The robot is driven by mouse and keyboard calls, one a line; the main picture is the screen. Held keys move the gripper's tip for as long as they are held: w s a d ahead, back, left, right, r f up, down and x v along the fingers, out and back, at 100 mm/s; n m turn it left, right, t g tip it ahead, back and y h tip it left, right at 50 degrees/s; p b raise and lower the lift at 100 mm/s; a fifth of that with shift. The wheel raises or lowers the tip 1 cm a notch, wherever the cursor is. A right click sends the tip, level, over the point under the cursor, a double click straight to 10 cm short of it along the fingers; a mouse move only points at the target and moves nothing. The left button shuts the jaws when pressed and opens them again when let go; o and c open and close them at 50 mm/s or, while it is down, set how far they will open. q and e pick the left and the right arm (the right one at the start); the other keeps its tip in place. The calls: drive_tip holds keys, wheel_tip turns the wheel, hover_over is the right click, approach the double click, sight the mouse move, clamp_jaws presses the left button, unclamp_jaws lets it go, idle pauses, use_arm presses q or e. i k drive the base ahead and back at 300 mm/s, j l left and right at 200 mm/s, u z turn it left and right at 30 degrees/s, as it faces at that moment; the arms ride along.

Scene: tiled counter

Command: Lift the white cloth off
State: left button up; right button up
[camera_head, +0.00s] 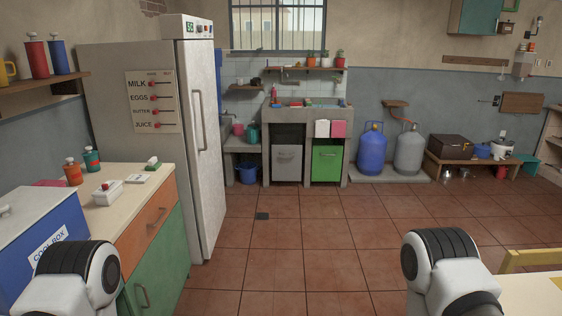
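A small white cloth (322,129) hangs over the front edge of the sink counter (297,115) at the far wall. A pink cloth (339,129) hangs right beside it, to its right. Only rounded white and black parts of my two arms show at the bottom left and bottom right. Neither gripper is in view, and both arm parts are far from the cloth.
A tall fridge (204,130) and a counter with a blue cool box (40,240) stand on the left. Blue and grey gas cylinders (372,150) stand right of the sink. A yellow chair (530,258) is at the lower right. The tiled floor between is clear.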

sight(322, 129)
drive_tip(key=i+z, duration=0.1)
drive_tip(key=i, duration=0.55)
drive_tip(key=i+z, duration=0.1)
drive_tip(key=i, duration=0.55)
drive_tip(key=i+z, duration=0.1)
drive_tip(key=i, duration=0.55)
drive_tip(key=i+j+z, duration=0.1)
drive_tip(key=i, duration=0.55)
drive_tip(key=i+j+z, duration=0.1)
drive_tip(key=i, duration=0.5)
